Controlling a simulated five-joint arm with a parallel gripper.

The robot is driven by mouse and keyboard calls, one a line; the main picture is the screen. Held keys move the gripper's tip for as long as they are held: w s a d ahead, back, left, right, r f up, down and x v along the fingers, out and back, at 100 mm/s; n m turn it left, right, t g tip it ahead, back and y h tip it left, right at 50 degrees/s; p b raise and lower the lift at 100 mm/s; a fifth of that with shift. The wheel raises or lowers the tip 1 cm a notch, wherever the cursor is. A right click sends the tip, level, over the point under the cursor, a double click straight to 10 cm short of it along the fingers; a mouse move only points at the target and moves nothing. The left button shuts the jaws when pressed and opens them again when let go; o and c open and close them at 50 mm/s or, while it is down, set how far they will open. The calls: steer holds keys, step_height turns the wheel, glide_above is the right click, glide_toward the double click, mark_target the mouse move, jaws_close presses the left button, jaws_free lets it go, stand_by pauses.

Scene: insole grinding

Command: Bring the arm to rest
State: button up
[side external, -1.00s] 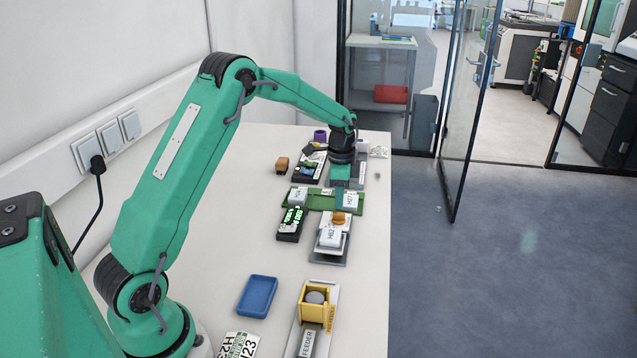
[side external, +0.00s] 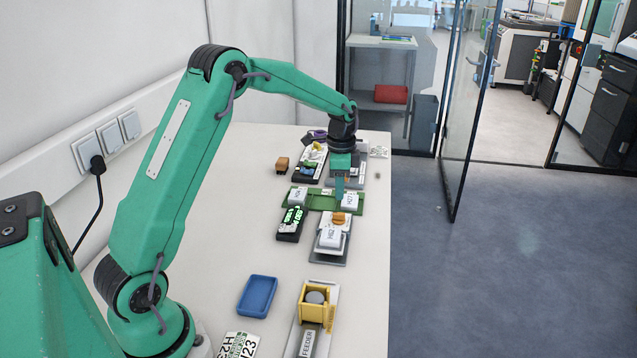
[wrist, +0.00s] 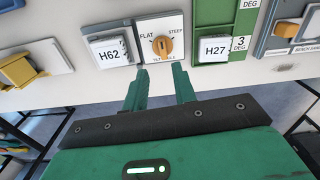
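My gripper (side external: 339,198) points down over the row of fixtures, near the white block H27 (side external: 349,201) on the green plate (side external: 322,202). In the wrist view my gripper (wrist: 160,82) has its two fingers apart, with nothing between them. The H27 block (wrist: 213,50) shows beyond the right finger there. The white block H62 (wrist: 108,53) sits beyond the left finger, beside an orange knob (wrist: 163,46) on a dial marked FLAT and STEEP. My arm is raised and bent, its forearm sloping down to the wrist.
A feeder with a yellow frame (side external: 314,303) and a blue tray (side external: 257,296) stand on the white table (side external: 225,265) nearer the camera. The table's left part is largely clear.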

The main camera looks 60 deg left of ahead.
steer(key=s+d+r+n+t, duration=0.35)
steer(key=s+d+r, duration=0.55)
steer(key=s+r, duration=0.45)
steer(key=s+d+n+t, duration=0.1)
steer(key=s+d+n, duration=0.1)
steer(key=s, duration=0.5)
steer(key=s+d+n+t, duration=0.1)
steer(key=s+d+n, duration=0.1)
steer(key=s, duration=0.5)
steer(key=shift+s+d+r, duration=0.15)
steer(key=shift+s+d, duration=0.2)
steer(key=shift+d, duration=0.15)
steer(key=shift+n, duration=0.25)
